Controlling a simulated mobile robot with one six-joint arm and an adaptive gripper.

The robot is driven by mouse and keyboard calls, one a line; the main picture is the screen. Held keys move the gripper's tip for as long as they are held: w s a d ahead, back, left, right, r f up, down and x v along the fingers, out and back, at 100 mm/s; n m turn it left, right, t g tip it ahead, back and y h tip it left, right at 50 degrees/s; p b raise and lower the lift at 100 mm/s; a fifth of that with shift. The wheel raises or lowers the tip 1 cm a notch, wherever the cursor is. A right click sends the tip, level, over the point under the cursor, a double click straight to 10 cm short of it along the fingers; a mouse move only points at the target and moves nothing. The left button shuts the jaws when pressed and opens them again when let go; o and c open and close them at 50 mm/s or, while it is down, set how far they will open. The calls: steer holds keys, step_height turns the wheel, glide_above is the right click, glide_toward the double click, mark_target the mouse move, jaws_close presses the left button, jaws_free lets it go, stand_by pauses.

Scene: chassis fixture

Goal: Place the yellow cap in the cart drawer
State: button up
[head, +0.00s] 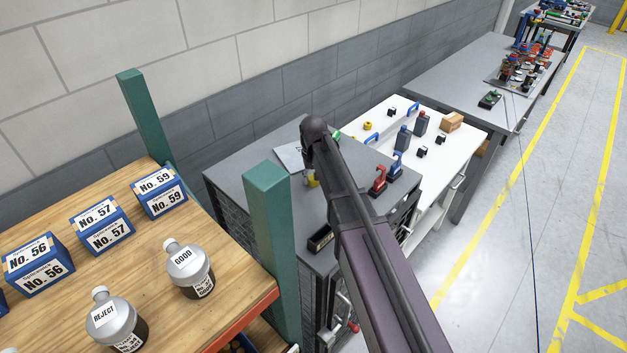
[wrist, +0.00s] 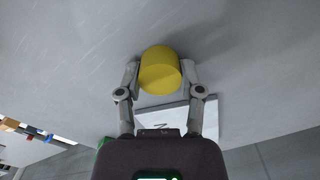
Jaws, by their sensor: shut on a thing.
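The yellow cap (wrist: 159,75) is a plain yellow cylinder, held between the two fingers of my gripper (wrist: 160,80) in the wrist view. A grey surface lies behind it; whether the cap touches that surface I cannot tell. In the head view, a small part of the yellow cap (head: 313,181) shows at the grey cabinet top (head: 290,205), and my arm hides most of the gripper. A white cart (head: 440,165) with blue handles stands beyond the cabinet. I cannot make out an open cart drawer.
A teal post (head: 271,235) rises in front.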

steer(key=shift+r, duration=0.25)
step_height(320, 180, up, 10)
steer(key=p, duration=1)
steer(key=shift+f, duration=0.25)
steer(key=shift+s, duration=0.1)
stand_by(0.5)
